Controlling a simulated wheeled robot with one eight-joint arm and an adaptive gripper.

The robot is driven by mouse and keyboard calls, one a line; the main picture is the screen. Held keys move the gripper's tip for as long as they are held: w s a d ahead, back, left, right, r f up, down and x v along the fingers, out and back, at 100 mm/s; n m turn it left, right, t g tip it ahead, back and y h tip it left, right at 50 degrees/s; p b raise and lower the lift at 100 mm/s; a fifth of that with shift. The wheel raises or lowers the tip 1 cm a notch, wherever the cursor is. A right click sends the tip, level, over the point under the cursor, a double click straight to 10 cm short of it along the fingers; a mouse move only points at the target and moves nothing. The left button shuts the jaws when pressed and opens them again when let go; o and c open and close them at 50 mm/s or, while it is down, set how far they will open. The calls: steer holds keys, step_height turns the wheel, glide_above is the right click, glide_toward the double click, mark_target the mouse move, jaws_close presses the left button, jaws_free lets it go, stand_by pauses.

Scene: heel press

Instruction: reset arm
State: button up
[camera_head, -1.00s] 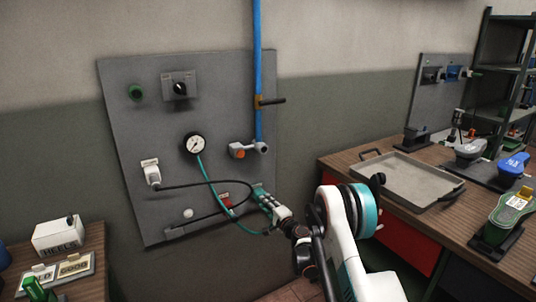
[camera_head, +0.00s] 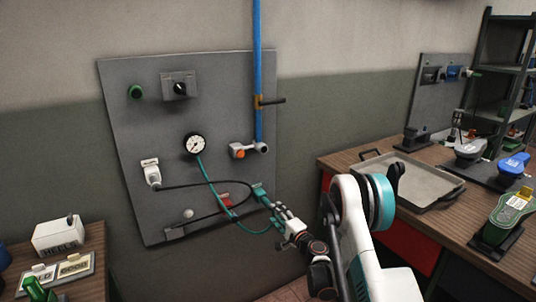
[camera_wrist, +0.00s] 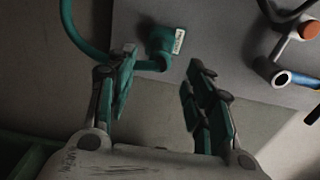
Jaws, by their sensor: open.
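My gripper (camera_head: 281,210) is in front of the lower right part of the grey wall panel (camera_head: 125,100) in the head view. In the wrist view my gripper (camera_wrist: 161,62) has its two teal-padded fingers spread apart, with nothing held between them. A teal fitting with a white label (camera_wrist: 160,45) sits on the panel beyond the fingertips, with a teal hose (camera_wrist: 75,35) running to it. The fitting also shows in the head view (camera_head: 260,192), just up and left of the fingers. I cannot read its label.
The panel bears a gauge (camera_head: 195,144), a rotary switch (camera_head: 179,86), a green button (camera_head: 136,92), a white plug (camera_head: 151,172) with a black cable and an orange-tipped valve (camera_head: 243,150). A wooden bench with a grey tray (camera_head: 410,180) stands right. A HEELS box (camera_head: 58,237) stands left.

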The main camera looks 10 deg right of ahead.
steer(key=s+a+r+n+g, duration=0.35)
steer(key=s+r, duration=0.45)
steer(key=r, duration=0.3)
steer(key=s+a+r+n+g, duration=0.2)
steer(key=s+a+r+n, duration=0.25)
steer(key=s+r, duration=0.5)
steer(key=s+d+r+n+g+h, duration=0.1)
steer(key=s+d+n+g+h, duration=0.1)
steer(key=s, duration=1.3)
steer(key=s+d+n+g+h, duration=0.2)
steer(key=s+d+n+h, duration=0.1)
steer(key=s, duration=1.3)
steer(key=shift+s+d+r+n+g+h, duration=0.15)
steer(key=shift+d+r+n+g+h, duration=0.2)
steer(key=shift+n, duration=0.35)
